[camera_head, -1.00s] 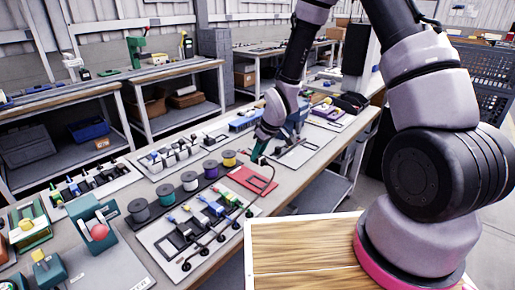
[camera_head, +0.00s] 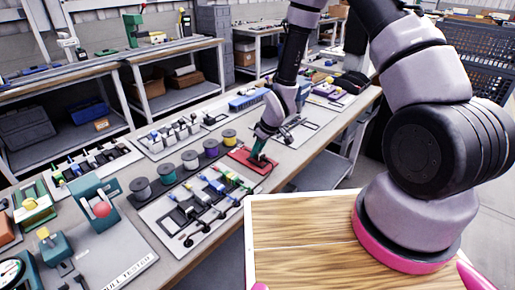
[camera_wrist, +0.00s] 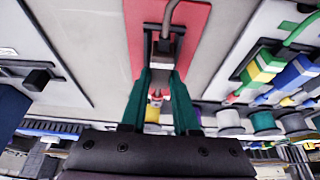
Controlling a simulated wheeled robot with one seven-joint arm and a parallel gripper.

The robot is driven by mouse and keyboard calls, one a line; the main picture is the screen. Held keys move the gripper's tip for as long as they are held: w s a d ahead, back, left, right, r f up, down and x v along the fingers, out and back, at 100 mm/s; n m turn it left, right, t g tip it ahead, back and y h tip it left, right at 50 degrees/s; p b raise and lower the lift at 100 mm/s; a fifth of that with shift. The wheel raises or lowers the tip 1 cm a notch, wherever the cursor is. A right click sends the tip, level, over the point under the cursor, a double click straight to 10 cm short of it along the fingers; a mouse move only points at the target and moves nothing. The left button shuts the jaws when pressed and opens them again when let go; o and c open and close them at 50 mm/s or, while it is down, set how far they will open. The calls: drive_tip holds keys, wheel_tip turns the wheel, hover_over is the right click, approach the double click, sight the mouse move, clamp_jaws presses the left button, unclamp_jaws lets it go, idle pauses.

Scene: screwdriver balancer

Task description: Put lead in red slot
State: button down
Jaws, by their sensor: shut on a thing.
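My gripper (camera_head: 256,161) is over this plate, pointing down. In the wrist view my gripper (camera_wrist: 161,66) has its teal fingers closed on the lead's dark connector end (camera_wrist: 163,48). The lead's grey cable (camera_wrist: 171,14) runs up out of the picture. The red plate (camera_wrist: 198,28) lies behind the connector. The connector and fingers cover the slot, so I cannot tell whether the connector is in it or above it.
Several cable spools (camera_head: 190,160) stand left of the red plate. A white board with coloured connectors and cables (camera_head: 192,208) lies nearer. Another white board with tools (camera_head: 172,138) is at the back. A wooden-topped surface (camera_head: 300,235) is in front.

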drive_tip(key=shift+f, duration=0.6)
idle(0.5)
idle(0.3)
drive_tip(key=c, duration=0.6)
unclamp_jaws()
drive_tip(key=v, duration=1)
drive_tip(key=shift+s+d+r, duration=0.1)
drive_tip(key=shift+r, duration=0.3)
